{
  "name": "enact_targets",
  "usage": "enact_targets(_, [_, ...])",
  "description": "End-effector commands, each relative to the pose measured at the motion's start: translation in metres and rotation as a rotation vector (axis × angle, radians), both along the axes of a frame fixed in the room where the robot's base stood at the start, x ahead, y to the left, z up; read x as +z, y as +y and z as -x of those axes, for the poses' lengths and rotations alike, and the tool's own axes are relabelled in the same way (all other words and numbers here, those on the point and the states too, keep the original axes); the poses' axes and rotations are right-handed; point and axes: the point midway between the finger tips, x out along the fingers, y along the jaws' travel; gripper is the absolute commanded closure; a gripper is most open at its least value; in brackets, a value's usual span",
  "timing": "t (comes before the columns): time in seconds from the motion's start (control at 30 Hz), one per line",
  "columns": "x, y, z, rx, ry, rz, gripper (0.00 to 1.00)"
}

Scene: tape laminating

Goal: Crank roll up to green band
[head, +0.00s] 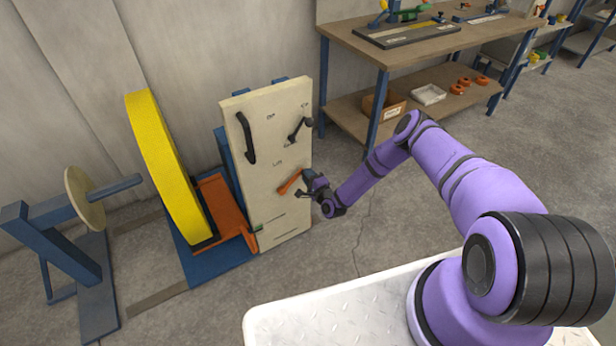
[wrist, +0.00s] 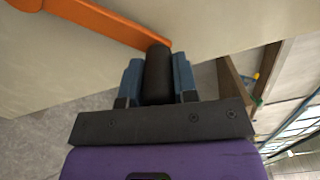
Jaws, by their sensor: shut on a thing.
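The big yellow roll (head: 165,165) stands upright in an orange cradle (head: 222,205) on a blue base. To its right is an upright cream panel (head: 285,125). An orange crank arm (head: 290,183) is on the panel's face, pointing up and right in the head view. It also shows in the wrist view (wrist: 95,20), ending at a black handle (wrist: 158,70). My gripper (head: 312,184) is shut on this handle; in the wrist view its blue fingers (wrist: 158,82) stand on both sides of it. A small green mark (head: 276,222) shows low on the panel; its details are too small to read.
The panel also carries a long black handle (head: 246,137) and a small dark lever (head: 299,129). A blue stand with a round tan disc (head: 84,198) is at the left. A workbench (head: 400,45) stands behind right. Bare floor (head: 370,235) lies before the panel.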

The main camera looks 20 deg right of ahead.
Motion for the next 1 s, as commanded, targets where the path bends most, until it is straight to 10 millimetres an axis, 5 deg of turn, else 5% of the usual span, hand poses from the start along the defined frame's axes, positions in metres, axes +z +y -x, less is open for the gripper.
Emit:
enact_targets(0.2, [-0.006,0.001,0.005,0.003,0.014,0.003,1.00])
enact_targets(0.23, [-0.006,0.001,0.005,0.003,0.015,0.003,0.68])
enact_targets(0.33, [-0.005,0.002,0.004,0.003,0.014,0.002,0.47])
enact_targets(0.73, [-0.003,-0.001,0.009,0.004,0.008,0.000,0.47])
enact_targets(1.0, [-0.003,-0.013,0.053,0.003,0.010,0.000,0.47])
